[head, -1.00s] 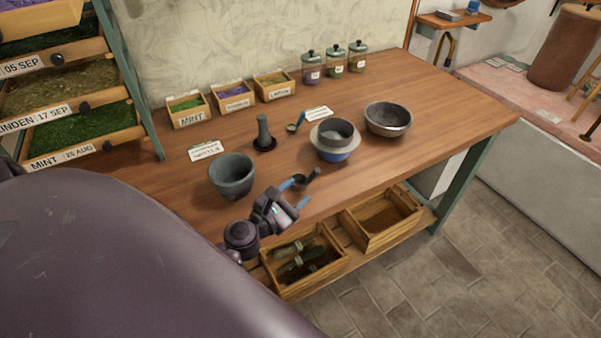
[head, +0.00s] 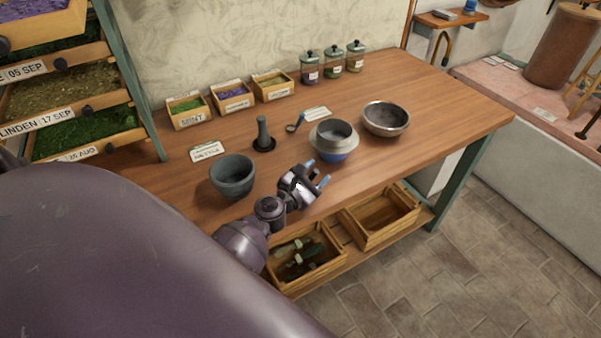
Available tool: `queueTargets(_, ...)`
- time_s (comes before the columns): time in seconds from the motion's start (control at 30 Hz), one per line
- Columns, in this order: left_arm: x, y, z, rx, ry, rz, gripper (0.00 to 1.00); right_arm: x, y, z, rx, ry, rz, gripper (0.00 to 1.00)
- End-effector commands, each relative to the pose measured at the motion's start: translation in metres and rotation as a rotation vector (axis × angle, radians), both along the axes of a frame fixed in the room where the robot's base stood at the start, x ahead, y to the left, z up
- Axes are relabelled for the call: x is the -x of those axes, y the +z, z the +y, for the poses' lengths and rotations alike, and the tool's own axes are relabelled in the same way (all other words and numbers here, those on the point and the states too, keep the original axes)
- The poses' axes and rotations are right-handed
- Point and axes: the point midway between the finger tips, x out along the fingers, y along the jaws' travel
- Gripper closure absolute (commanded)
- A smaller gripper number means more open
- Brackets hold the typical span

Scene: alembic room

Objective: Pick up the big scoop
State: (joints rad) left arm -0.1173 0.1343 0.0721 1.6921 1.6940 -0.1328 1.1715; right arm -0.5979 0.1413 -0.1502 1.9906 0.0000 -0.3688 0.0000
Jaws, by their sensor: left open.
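The big scoop, dark and seen a second ago at the table's front edge, is hidden now behind my left gripper (head: 316,175). The gripper is open, with its two blue-tipped fingers apart over the front part of the table, pointing right and away. I cannot tell whether the scoop lies between the fingers. A smaller scoop (head: 295,124) lies farther back, beside a white label. My right gripper is not in view.
A grey mortar (head: 232,177) stands left of my gripper, and a pestle (head: 263,136) stands behind. Stacked bowls (head: 333,141) and a metal bowl (head: 386,119) stand to the right. Wooden crates (head: 381,217) sit on the shelf below. The table's right end is clear.

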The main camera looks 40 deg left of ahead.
Motion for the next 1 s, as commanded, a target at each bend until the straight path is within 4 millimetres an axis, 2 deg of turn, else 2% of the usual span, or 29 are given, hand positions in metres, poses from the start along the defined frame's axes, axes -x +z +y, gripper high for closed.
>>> queueTargets(0.07,0.000,0.000,0.000,0.000,0.000,0.000,0.52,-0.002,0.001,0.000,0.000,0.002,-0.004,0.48)
queueTargets(0.4,0.000,0.000,0.000,0.000,0.000,0.000,1.00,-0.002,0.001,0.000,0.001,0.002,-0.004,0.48)
queueTargets(0.8,0.000,0.001,0.000,0.000,0.000,0.000,1.00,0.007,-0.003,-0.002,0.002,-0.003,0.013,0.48)
queueTargets(1.0,-0.002,0.012,-0.003,0.000,0.000,-0.003,1.00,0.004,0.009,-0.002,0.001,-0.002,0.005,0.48)
